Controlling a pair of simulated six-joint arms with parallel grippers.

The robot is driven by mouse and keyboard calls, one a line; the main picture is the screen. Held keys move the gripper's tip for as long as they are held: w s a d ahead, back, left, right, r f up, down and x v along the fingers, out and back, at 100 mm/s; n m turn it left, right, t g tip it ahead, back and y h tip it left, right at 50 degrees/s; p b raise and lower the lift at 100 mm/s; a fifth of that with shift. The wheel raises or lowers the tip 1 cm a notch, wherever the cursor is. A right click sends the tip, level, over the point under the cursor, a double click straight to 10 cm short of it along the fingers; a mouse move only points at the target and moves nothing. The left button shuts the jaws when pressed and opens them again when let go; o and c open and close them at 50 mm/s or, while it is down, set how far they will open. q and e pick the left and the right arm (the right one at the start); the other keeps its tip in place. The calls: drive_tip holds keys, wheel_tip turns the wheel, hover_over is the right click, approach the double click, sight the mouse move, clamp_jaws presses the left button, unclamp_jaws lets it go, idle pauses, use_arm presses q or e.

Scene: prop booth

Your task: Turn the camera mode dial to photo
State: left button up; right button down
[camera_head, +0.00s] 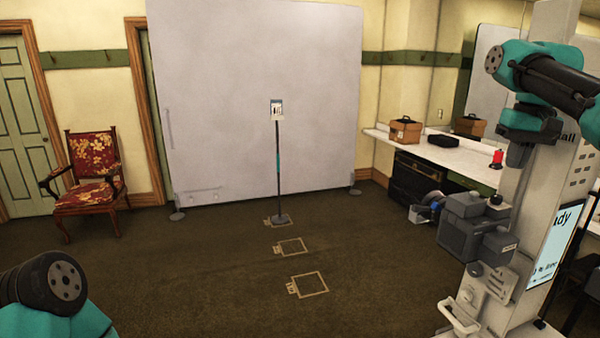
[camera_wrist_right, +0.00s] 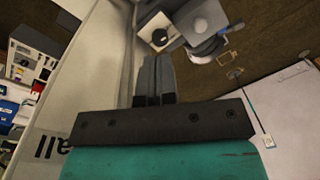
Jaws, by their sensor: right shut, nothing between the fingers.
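The grey box-shaped camera (camera_head: 470,230) is mounted on the side of the white booth column, with its round blue-ringed lens facing left. In the right wrist view the camera (camera_wrist_right: 178,22) is beyond my fingertips, with a dark round knob (camera_wrist_right: 160,38) and a pale round part on it. I cannot tell which is the mode dial or read its setting. My right gripper (camera_head: 516,160) points down above the camera, close to the column, apart from the camera. In the right wrist view its fingers (camera_wrist_right: 154,58) are together and empty. My left gripper is out of view.
The white column (camera_head: 545,190) with a lit screen (camera_head: 556,245) stands close beside my right arm. A counter (camera_head: 440,157) with boxes is behind. A large pale backdrop (camera_head: 260,90), a sign stand (camera_head: 278,170) and a red chair (camera_head: 95,180) stand farther back. The middle floor is open.

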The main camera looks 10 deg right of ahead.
drive_tip(key=shift+d+f+g+h, duration=0.3)
drive_tip(key=shift+d+f, duration=0.2)
drive_tip(key=shift+f, duration=0.4)
drive_tip(key=shift+f, duration=0.1)
